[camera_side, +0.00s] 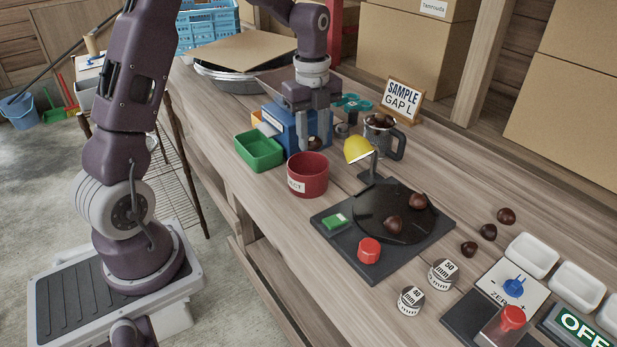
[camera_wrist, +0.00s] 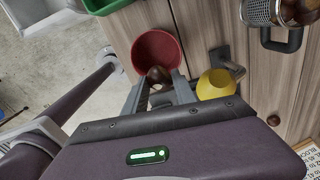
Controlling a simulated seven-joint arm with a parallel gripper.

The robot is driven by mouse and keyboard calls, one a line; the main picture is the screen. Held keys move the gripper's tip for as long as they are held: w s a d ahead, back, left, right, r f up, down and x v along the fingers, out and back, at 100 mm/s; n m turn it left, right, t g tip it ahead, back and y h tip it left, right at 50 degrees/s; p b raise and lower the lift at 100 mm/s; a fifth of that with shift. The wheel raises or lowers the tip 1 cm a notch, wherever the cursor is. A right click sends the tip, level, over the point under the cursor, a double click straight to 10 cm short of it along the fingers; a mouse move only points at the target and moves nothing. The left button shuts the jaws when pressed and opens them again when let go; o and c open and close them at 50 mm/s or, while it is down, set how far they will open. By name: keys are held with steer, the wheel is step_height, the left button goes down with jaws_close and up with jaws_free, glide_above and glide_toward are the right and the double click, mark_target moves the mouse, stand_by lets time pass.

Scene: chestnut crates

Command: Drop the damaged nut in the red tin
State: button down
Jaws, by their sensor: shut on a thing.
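My gripper (camera_side: 315,142) is shut on a brown chestnut (camera_side: 314,143). The nut shows between the fingertips in the wrist view (camera_wrist: 158,75); I cannot make out any damage on it. The red tin (camera_side: 308,181), with a white label, stands upright on the bench just below and in front of the nut in the side view. In the wrist view the nut overlaps the near rim of the tin (camera_wrist: 154,36). The nut is above rim height. I cannot tell whether it is fully over the opening.
A green tray (camera_side: 260,153) is left of the tin, a blue box (camera_side: 284,128) behind. A yellow lamp (camera_side: 357,149) stands close right. A black turntable (camera_side: 382,226) carries two chestnuts; several more lie loose at right. A metal mug (camera_side: 380,138) holds nuts.

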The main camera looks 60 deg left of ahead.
mark_target(312, 157)
step_height(312, 157, down, 6)
steer(key=shift+r, duration=0.15)
steer(key=c, duration=0.9)
jaws_free()
